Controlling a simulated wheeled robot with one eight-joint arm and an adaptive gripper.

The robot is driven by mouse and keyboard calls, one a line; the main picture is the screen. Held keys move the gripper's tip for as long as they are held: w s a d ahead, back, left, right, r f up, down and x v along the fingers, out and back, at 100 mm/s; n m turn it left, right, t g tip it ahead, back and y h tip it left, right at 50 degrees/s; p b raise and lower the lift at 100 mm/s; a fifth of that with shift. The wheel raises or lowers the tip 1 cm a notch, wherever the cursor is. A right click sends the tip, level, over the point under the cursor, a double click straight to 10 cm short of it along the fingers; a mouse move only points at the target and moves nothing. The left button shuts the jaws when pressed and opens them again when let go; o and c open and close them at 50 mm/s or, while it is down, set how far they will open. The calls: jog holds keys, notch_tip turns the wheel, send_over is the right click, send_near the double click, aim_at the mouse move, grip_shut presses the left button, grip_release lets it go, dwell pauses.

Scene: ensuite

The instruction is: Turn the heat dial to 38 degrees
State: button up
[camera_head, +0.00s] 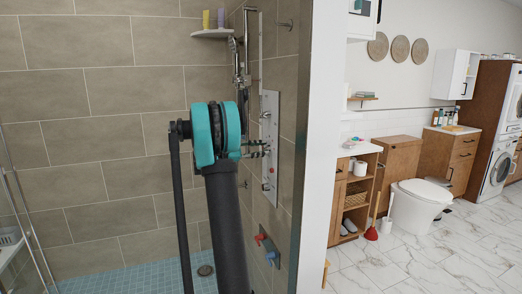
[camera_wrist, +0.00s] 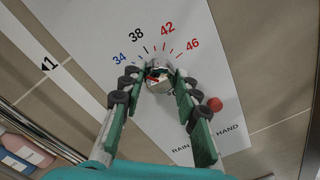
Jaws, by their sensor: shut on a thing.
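The heat dial (camera_wrist: 160,82) is a small pale knob on a light grey shower panel (camera_wrist: 238,85). Blue 34, black 38, and red 42 and 46 are printed in an arc above it in the wrist view. My gripper (camera_wrist: 161,76) is shut on the dial, one finger on each side, with green pads and dark knuckles. A red mark shows on the dial; which number it points to I cannot tell. In the head view, my gripper (camera_head: 262,150) reaches the tall panel (camera_head: 270,186) on the shower's side wall; the dial is hidden there.
A red ball-shaped knob (camera_wrist: 214,104) sits close beside the right finger. Below the panel is a plate with red and blue knobs (camera_head: 270,256). A shower rail (camera_head: 240,60) and a corner shelf (camera_head: 211,33) are above. A wall edge (camera_head: 318,140) stands right of the panel.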

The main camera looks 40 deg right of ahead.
jog(key=m, duration=0.6)
jog(key=shift+m, duration=0.4)
dwell(0.4)
jog(key=o, duration=1.2)
jog(key=shift+c, duration=0.2)
jog(key=v, duration=1.2)
jog(key=shift+s, duration=0.15)
jog(key=shift+r, duration=0.1)
